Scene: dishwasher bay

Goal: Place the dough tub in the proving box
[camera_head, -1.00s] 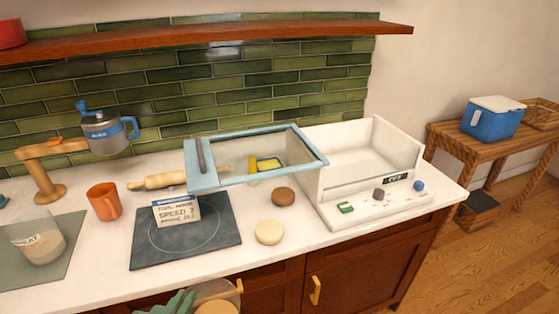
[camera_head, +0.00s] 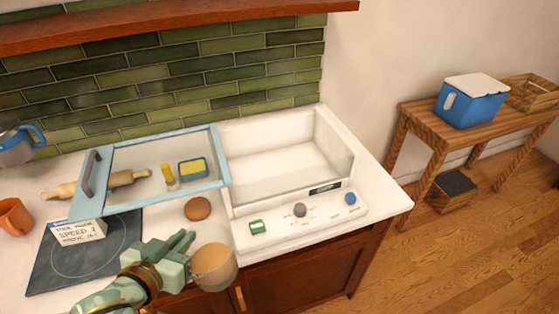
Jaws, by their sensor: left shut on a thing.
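My left gripper (camera_head: 188,250), green with a brass-coloured wrist, comes in from the bottom left. It is shut on the dough tub (camera_head: 214,270), a small round tub with a tan top, and holds it up at the counter's front edge. The proving box (camera_head: 238,197) is the white open-topped box at the back of the counter, with a clear front and a control panel (camera_head: 305,212) before it. Its inside looks empty. The tub is in front of and left of the box, apart from it. My right gripper is out of view.
A blue-framed glass lid (camera_head: 148,137) lies left of the box, with a yellow sponge dish (camera_head: 193,167) and a rolling pin (camera_head: 62,191) seen by it. A brown bun (camera_head: 198,208), a sign (camera_head: 78,232) and an orange mug (camera_head: 14,217) stand on the counter.

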